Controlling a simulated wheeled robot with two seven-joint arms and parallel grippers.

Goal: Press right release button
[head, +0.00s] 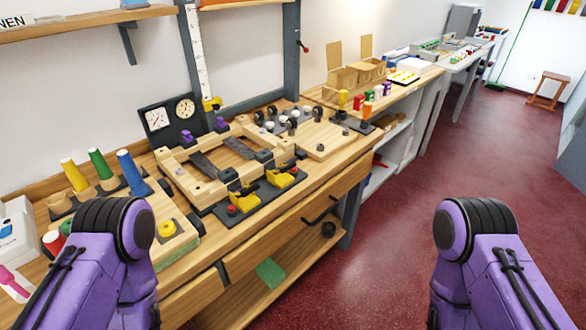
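A wooden frame fixture (186,183) with dark crossbars lies on the workbench. Along its front edge is a dark base with two yellow pieces. The left yellow piece (244,201) has a red button (232,210) at its front left. The right yellow piece (280,181) has a small red button (294,171) at its right end. Both buttons are small, and I cannot tell whether either is pressed. Only purple links of my two arms show, at the lower left and lower right, well apart from the fixture. Neither gripper is in view.
Two dial gauges (170,118) stand behind the fixture. A wooden board (322,146) with knobs lies to the right. The red floor (400,210) in front is clear.

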